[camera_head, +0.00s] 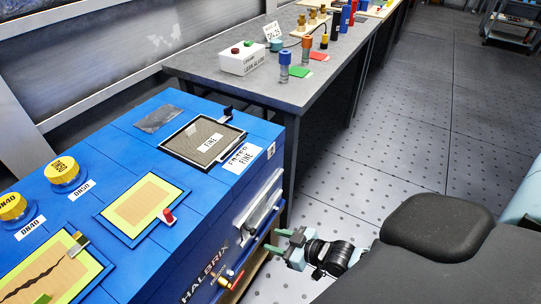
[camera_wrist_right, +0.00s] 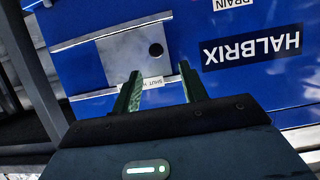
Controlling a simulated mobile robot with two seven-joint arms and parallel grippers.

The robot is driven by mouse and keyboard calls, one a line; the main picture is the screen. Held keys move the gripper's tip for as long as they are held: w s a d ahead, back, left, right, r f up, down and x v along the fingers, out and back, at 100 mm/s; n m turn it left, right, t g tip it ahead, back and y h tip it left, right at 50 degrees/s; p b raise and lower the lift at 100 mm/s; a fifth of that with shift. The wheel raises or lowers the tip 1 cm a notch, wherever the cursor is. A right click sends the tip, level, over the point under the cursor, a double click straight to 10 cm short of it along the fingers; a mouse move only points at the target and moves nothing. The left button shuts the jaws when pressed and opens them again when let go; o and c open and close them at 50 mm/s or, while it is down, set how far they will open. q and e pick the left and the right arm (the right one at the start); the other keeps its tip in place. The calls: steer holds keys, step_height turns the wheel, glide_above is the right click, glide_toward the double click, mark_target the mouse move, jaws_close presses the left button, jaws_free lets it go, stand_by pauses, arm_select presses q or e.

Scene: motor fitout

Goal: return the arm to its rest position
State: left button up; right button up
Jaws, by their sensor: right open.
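My right gripper (camera_head: 287,245) is low at the right front side of the blue machine (camera_head: 190,190), over the floor. Its two green fingers are apart with nothing between them. In the right wrist view the same gripper (camera_wrist_right: 158,85) is open and empty, facing the blue side panel with upside-down HALBRIX lettering (camera_wrist_right: 252,47). I cannot tell whether the fingers touch the panel. My left gripper is not in view.
The machine top carries a FINE filter panel (camera_head: 203,141), yellow-framed panels (camera_head: 143,206) and yellow caps (camera_head: 62,170). A red-handled valve (camera_head: 229,277) is on its side. A grey bench (camera_head: 310,90) with a white button box (camera_head: 241,60) stands behind. The floor (camera_head: 420,150) at right is clear.

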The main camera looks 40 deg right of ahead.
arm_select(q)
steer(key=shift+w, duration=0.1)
arm_select(e)
steer(key=s+a+r+m+g+p, duration=0.1)
steer(key=s+a+r+p, duration=0.2)
steer(key=s, duration=0.5)
steer(key=s+a+r+g+p, duration=0.1)
steer(key=s+a+p, duration=0.35)
steer(key=s, duration=0.25)
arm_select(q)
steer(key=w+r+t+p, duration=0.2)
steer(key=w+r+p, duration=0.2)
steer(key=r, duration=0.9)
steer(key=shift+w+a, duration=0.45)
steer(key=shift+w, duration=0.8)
arm_select(e)
steer(key=s+r+h, duration=0.1)
steer(key=s+r, duration=0.1)
steer(key=s, duration=0.4)
steer(key=s+r+m+g+h, duration=0.1)
steer(key=s+r+h, duration=0.1)
steer(key=s, duration=0.4)
steer(key=shift+s+a+r+m+g, duration=0.15)
steer(key=shift+s+r+m+g, duration=0.15)
steer(key=shift+r, duration=0.45)
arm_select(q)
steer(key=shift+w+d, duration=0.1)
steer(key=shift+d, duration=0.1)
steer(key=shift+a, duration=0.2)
